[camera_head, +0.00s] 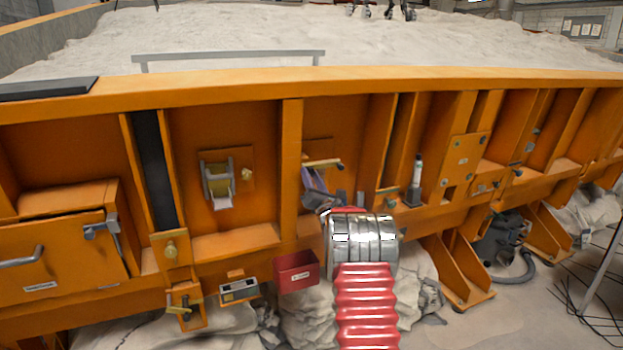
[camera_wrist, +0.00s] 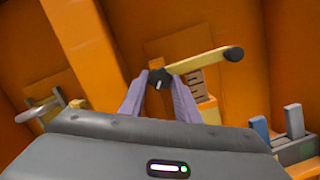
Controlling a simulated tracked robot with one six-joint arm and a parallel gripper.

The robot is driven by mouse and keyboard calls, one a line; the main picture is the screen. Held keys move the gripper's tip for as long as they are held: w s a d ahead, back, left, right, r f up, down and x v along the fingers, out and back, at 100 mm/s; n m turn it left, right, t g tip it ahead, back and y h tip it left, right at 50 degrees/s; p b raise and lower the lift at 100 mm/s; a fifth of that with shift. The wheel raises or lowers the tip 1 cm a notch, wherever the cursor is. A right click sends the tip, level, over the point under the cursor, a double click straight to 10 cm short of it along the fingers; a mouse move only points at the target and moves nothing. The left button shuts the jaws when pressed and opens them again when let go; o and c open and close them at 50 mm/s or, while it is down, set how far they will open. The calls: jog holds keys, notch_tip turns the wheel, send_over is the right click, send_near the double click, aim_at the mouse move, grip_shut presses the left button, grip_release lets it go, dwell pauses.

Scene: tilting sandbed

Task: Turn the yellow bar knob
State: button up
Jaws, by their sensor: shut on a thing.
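The yellow bar knob (camera_head: 324,163) is on the orange side panel of the sandbed, in the bay right of the middle upright. In the wrist view the bar (camera_wrist: 205,62) slopes up to the right and ends in a dark round tip. My gripper (camera_wrist: 159,78) is shut on the bar's left end, where a black piece sits between its two purple-grey fingertips. In the head view my gripper (camera_head: 310,172) reaches up to the bar from below, and its tips are too small there to make out the hold.
A yellow roll in a metal holder (camera_head: 218,180) is in the bay to the left. A red box (camera_head: 296,271) hangs below. An upright grey tool (camera_head: 415,182) stands to the right. Orange ribs (camera_head: 291,165) flank the bay. Behind the bar is a slotted plate (camera_wrist: 204,88).

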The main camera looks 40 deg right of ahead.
jog(key=shift+f, duration=0.15)
jog(key=o, duration=0.9)
jog(key=shift+o, duration=0.2)
jog(key=v, duration=1.3)
jog(key=shift+s, duration=0.35)
jog(key=shift+a, duration=0.1)
